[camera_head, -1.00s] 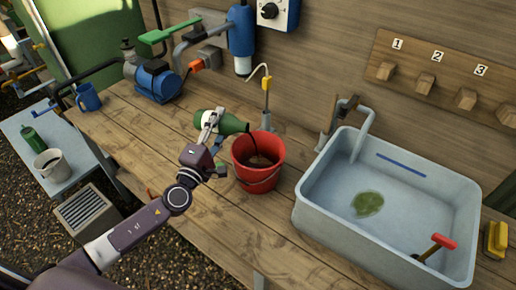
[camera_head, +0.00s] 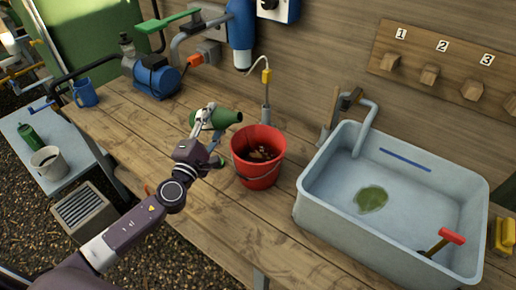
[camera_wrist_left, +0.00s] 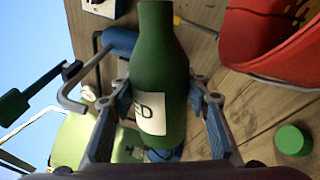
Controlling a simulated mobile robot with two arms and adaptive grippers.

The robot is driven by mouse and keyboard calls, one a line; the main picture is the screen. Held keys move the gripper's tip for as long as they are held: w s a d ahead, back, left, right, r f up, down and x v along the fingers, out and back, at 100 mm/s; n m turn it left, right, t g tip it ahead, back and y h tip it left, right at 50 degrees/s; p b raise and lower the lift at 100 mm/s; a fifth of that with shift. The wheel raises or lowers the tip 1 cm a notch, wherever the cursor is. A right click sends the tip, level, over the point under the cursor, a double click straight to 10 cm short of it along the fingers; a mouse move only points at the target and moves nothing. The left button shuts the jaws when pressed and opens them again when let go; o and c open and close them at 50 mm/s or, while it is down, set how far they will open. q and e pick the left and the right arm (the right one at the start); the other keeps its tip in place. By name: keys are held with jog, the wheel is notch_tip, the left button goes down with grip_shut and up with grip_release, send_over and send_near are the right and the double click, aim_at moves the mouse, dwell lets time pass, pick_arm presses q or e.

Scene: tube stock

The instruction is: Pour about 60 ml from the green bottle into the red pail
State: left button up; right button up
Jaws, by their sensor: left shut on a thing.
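The green bottle (camera_head: 222,118) is in my left gripper (camera_head: 203,117), held above the bench and lying nearly level. Its mouth points right, just left of and above the rim of the red pail (camera_head: 257,176). No stream shows from the mouth. The pail stands upright on the bench, with brownish content inside. In the left wrist view the fingers of my left gripper (camera_wrist_left: 160,115) are shut around the bottle (camera_wrist_left: 160,62), whose white label is partly hidden. The pail (camera_wrist_left: 270,45) is at the upper right there. My right gripper is not in view.
A green cap (camera_wrist_left: 293,140) lies on the bench near the pail. A thin bent spout (camera_head: 266,85) stands behind the pail. A grey sink (camera_head: 320,222) is to the right, and a blue mug (camera_head: 86,94) and pump (camera_head: 155,78) are at the left. The front bench is clear.

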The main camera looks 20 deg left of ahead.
pick_arm(q)
jog(key=shift+d+r+n, duration=0.1)
jog(key=shift+r+n, duration=0.2)
jog(key=shift+d+r+n+p, duration=0.25)
jog(key=shift+n+p, duration=0.2)
jog(key=shift+n, duration=0.35)
jog(key=shift+f, duration=0.1)
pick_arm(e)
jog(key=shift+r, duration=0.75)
